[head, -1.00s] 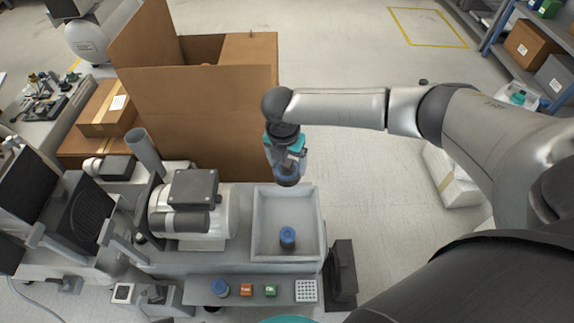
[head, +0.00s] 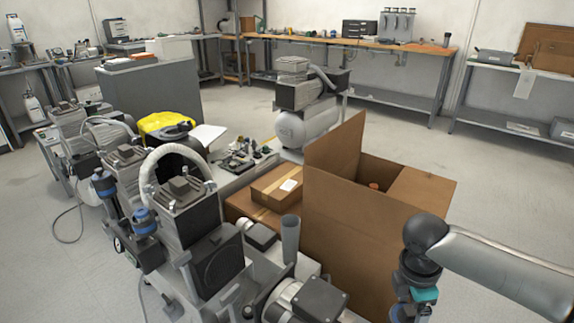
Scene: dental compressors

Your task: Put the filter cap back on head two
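My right gripper (head: 410,297) hangs at the bottom edge of the head view, right of the open cardboard box. A dark blue round part, apparently the filter cap (head: 399,313), shows at its tip; the frame edge cuts off its lower side. Compressor heads stand at left and bottom: a dark finned one with a white hose (head: 182,195), and a silver one with a dark top box (head: 305,300) at the bottom centre. Blue-topped filters sit on the left units, one upper (head: 103,184) and one lower (head: 145,221). I cannot tell which head is number two. My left gripper is out of view.
A tall open cardboard box (head: 350,225) stands between the compressors and my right arm. A smaller taped carton (head: 277,188) lies behind. A grey upright tube (head: 290,238) rises near the silver head. A workbench (head: 360,42) lines the back wall. Floor at right is clear.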

